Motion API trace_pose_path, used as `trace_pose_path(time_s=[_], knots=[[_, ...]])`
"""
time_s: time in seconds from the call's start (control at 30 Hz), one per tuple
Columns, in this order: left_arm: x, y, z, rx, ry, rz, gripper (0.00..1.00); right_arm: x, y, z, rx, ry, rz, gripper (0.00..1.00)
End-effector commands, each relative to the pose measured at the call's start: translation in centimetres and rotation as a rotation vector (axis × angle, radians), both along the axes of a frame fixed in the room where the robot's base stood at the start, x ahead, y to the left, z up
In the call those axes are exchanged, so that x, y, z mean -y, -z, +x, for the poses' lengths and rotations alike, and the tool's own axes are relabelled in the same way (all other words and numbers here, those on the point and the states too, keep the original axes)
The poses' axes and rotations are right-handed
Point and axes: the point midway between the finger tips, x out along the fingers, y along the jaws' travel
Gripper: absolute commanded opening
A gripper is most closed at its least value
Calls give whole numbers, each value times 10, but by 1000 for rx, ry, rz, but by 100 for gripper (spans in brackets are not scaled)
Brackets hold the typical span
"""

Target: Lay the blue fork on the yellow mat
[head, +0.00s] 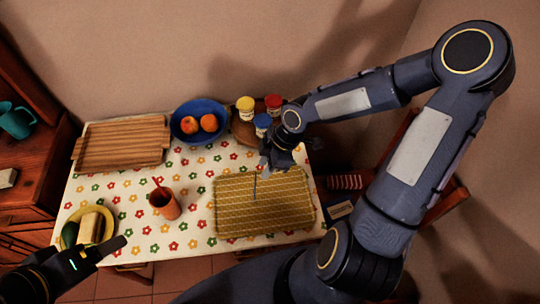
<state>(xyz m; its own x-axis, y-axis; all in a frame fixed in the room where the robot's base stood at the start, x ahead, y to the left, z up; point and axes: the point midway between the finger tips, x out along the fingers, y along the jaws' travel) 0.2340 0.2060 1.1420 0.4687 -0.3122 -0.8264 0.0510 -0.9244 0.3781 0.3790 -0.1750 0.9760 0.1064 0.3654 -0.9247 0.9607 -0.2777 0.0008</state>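The yellow mat (290,215) is a woven-patterned rectangle on the right part of the flowered tablecloth. The blue fork (254,187) shows as a thin dark bluish strip over the left-middle part of the mat. I cannot tell whether it rests flat there. My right gripper (266,163) is over the mat's far edge, close to the fork's far end. Its fingers are small and dark, and whether they touch the fork or are open is unclear. My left gripper (117,247) is at the lower left near the table's front edge, away from the mat, its finger gap not distinguishable.
An orange-brown cup (167,207) with a red item in it stands left of the mat. A yellow bowl (107,219) holds items at front left. A wooden board (122,145), a blue bowl (182,109) of fruit and several lidded jars (246,112) stand at the back.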

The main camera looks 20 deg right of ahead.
Motion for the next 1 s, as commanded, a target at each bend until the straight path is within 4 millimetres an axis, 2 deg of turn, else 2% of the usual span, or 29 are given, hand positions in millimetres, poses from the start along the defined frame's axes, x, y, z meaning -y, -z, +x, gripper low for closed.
trace_pose_path(time_s=[0.1,0.27,0.37,0.47,0.63,0.8,1.0], knots=[[0,-5,0,0,0,0,83,8,-19,-2,2,3,-2,29],[0,-7,0,0,0,0,83,12,-31,-4,-2,8,-8,29],[0,-7,0,0,0,0,83,19,-40,-12,-23,67,-47,29],[0,-7,0,0,0,0,83,30,-60,-28,-54,222,-115,29],[0,-6,0,0,0,0,83,47,-111,-69,-66,666,-131,29],[0,-6,0,0,0,0,83,45,-150,-111,-76,1069,71,29],[0,-6,0,0,0,0,83,34,-169,-140,-147,1298,328,29]])
